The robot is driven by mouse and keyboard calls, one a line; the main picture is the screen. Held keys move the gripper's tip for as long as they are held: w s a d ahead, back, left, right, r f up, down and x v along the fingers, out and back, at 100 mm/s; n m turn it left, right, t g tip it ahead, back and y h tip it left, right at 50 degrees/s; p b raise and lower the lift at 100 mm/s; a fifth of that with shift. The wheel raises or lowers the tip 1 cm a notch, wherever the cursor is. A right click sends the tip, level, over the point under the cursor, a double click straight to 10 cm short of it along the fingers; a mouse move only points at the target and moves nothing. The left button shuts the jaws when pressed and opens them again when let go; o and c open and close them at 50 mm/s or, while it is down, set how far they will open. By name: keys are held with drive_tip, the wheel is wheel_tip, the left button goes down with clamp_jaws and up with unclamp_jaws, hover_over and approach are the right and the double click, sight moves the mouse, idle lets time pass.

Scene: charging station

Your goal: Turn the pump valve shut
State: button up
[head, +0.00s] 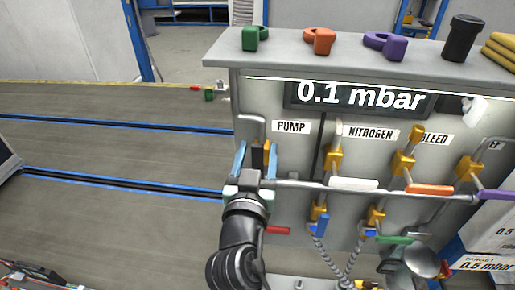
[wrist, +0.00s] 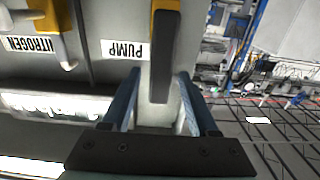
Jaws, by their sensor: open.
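The pump valve (head: 258,154) is on the panel face under the PUMP label (head: 291,127), at the panel's left side. My gripper (head: 256,147) is open in front of it, one blue finger on each side. In the wrist view the valve's dark grey handle (wrist: 160,68) reaches between the open fingers (wrist: 159,72), with its yellow part at the top edge. Gaps show beside the handle; contact cannot be told. My gripper hides part of the valve in the head view. The display (head: 360,97) reads 0.1 mbar.
A horizontal pipe (head: 310,187) and the nitrogen valve (head: 334,160) lie right of my gripper. The bleed valve (head: 405,160) is further right. Coloured lock-like pieces, including a green one (head: 255,38), stand on the top ledge. Open floor lies left.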

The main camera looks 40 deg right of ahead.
clamp_jaws()
idle(1.4)
